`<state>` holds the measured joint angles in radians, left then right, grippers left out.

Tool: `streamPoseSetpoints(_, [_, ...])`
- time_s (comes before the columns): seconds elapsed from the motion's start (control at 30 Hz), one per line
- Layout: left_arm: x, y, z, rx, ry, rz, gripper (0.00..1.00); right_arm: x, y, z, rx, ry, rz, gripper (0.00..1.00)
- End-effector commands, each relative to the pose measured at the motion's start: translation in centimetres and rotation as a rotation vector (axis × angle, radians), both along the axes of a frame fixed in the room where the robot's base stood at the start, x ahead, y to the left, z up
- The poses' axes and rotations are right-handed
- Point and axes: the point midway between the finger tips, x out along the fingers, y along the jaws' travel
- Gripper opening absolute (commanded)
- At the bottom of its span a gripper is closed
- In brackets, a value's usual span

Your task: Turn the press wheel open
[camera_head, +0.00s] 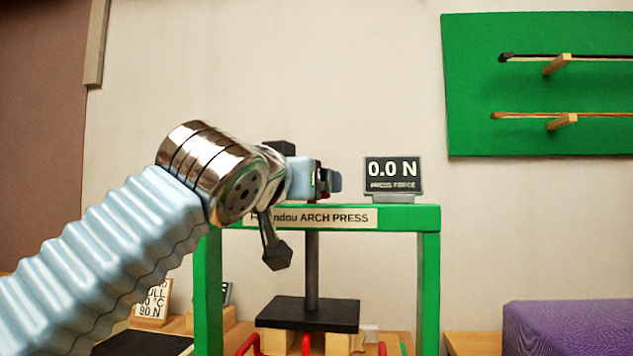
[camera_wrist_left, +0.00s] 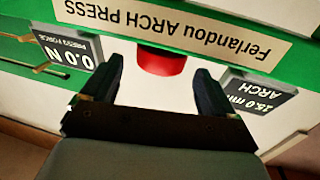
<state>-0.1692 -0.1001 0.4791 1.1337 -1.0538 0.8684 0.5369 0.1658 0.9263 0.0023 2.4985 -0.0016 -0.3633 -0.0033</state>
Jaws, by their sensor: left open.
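The green arch press (camera_head: 430,270) stands ahead, with a dark screw shaft (camera_head: 311,270) running down to a black plate (camera_head: 308,314). My left gripper (camera_head: 335,181) is open, just above the top beam at its left-centre. In the left wrist view, which is upside down, a red cylinder (camera_wrist_left: 162,60) shows between and beyond the open fingers (camera_wrist_left: 158,88), at the beam's upper edge. It may be part of the press wheel. I cannot make out contact. My arm and gripper hide this area in the head view, and no whole wheel shows. My right gripper is not in view.
A force display (camera_head: 393,175) reading 0.0 N stands on the beam, right of my left gripper. An arch display (camera_wrist_left: 262,92) shows in the wrist view. Red clamp parts (camera_head: 250,345) are below. A purple block (camera_head: 570,325) is at right. A green bow board (camera_head: 540,85) hangs behind.

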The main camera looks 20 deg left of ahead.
Motion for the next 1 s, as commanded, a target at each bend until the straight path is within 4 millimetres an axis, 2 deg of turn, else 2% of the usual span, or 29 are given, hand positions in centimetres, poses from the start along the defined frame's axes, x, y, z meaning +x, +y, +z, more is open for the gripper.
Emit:
streamPoseSetpoints(0.1, [2.6,0.2,0.1,0.0,0.002,0.0,0.88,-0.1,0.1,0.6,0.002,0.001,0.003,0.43])
streamPoseSetpoints(0.3, [5.2,0.5,0.0,0.0,0.001,0.001,0.88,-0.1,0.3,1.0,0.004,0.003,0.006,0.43])
streamPoseSetpoints(0.67, [5.9,0.6,0.0,0.0,0.0,0.001,0.88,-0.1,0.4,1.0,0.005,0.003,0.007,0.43])
streamPoseSetpoints(0.77, [5.9,0.6,0.0,0.0,0.0,0.001,0.76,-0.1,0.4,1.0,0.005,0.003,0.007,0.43])
streamPoseSetpoints(1.0, [5.9,0.6,0.0,0.0,0.0,0.001,0.39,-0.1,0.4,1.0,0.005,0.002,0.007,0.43])
